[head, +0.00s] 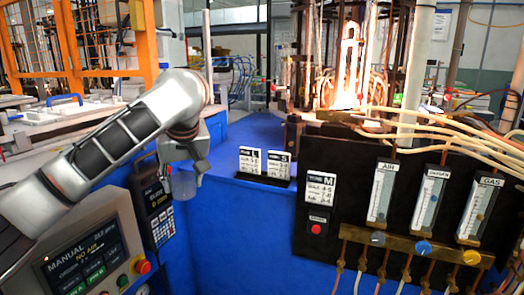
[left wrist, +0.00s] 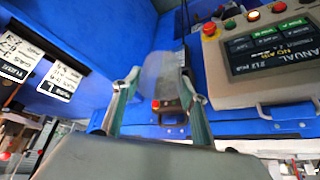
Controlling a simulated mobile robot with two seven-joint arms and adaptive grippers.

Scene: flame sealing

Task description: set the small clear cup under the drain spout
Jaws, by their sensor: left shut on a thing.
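My left gripper (head: 183,172) is in front of the blue cabinet, pointing down, left of the middle in the head view. It is shut on a small clear cup (head: 184,186), which hangs below the fingers, clear of any surface. In the left wrist view the cup (left wrist: 161,72) shows as a hazy, see-through shape between the two fingertips (left wrist: 160,88). I cannot make out a drain spout in either view. A red button (head: 316,229) with a small label above it is on the black panel. My right gripper is not in view.
A control box (head: 85,250) with a screen and a dark keypad unit (head: 158,215) stand close to the left arm. Label cards (head: 264,164) stand on the blue top (head: 232,140). The black panel (head: 350,215) carries flow meters and hoses. A bright flame (head: 347,85) burns behind it.

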